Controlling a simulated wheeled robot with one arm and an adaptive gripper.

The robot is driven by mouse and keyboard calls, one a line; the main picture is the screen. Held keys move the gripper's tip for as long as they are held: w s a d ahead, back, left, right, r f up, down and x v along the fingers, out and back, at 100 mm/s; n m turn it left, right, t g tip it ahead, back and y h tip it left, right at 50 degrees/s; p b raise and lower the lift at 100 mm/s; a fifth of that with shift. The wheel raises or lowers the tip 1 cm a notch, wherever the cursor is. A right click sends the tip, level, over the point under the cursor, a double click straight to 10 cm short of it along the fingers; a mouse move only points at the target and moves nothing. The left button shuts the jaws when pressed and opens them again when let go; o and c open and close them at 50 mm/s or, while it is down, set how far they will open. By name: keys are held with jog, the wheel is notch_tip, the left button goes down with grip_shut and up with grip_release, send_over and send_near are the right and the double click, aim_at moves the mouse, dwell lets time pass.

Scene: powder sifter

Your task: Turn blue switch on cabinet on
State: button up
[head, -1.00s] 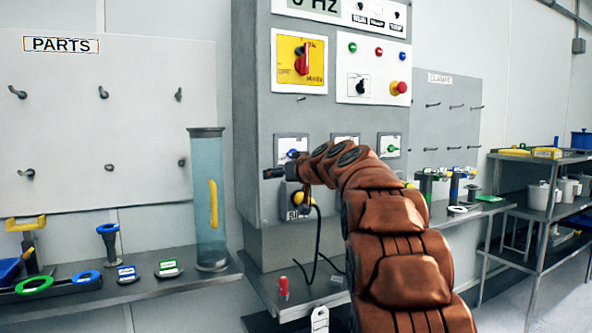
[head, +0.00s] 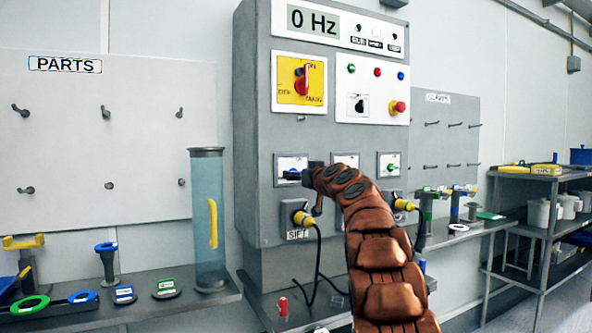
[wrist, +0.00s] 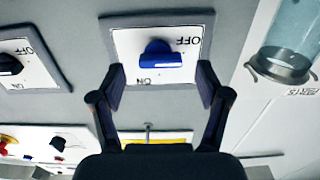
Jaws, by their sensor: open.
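The blue switch (head: 291,174) sits on a white plate in a grey frame at the lower left of the cabinet front (head: 255,120). In the wrist view the blue knob (wrist: 158,54) is seen upside down, with OFF at the plate's upper right and ON below it. The knob's bar lies roughly sideways on the plate. My gripper (wrist: 162,88) is open, with one finger on each side of the knob's lower area and nothing between them. In the head view my gripper (head: 308,176) is just right of the switch, partly covering its plate. Contact cannot be told.
A black switch (wrist: 10,65) is beside it on the cabinet, and a green switch (head: 392,166) is further right. A yellow plug (head: 303,218) with a black cable is below. A clear tube (head: 207,250) stands on the left shelf. The display reads 0 Hz.

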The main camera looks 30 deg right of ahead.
jog(key=shift+w+p, duration=0.75)
jog(key=shift+w, duration=0.5)
jog(key=shift+c, duration=0.5)
jog(key=c, duration=1.1)
jog(key=shift+o, duration=0.2)
